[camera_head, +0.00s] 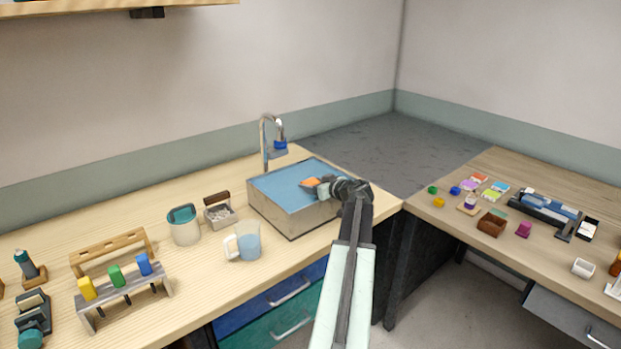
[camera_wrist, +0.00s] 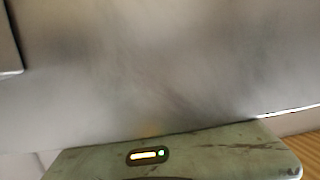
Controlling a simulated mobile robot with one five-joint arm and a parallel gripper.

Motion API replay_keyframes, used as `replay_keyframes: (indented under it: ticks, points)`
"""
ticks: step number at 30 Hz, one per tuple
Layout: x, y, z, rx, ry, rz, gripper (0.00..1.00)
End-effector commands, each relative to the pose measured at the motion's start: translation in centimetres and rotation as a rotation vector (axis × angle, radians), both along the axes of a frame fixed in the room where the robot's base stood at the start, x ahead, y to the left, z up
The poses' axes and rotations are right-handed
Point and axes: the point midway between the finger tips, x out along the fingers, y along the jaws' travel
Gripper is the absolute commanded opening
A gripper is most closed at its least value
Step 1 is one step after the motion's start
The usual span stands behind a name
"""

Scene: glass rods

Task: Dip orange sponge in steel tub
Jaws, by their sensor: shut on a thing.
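The orange sponge (camera_head: 310,183) shows as a small orange patch at the tip of my gripper (camera_head: 323,187) in the head view. My gripper is shut on it and partly covers it. Both appear over the right part of the steel tub (camera_head: 296,224), which holds blue water (camera_head: 283,182). I cannot tell whether the sponge touches the water. The wrist view is mostly a blurred grey surface, with a worn pale-green part of my own along the bottom; the sponge is not clear there.
A tap (camera_head: 265,140) stands behind the tub. A clear mug (camera_head: 246,242), a pale pot (camera_head: 184,226) and a small handled box (camera_head: 220,212) stand to its left. A rack with coloured tubes (camera_head: 120,290) is further left. The right-hand table (camera_head: 540,240) holds several small items.

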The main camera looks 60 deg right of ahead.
Motion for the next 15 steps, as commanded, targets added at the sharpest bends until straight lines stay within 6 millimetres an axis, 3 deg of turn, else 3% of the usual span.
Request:
replay_keyframes:
  ticks: [1, 15]
  points:
    - [-1.1, 0.3, -1.2, 0.012, 0.066, 0.001, 0.20]
    - [-1.1, 0.0, 4.7, 0.008, 0.062, -0.004, 0.20]
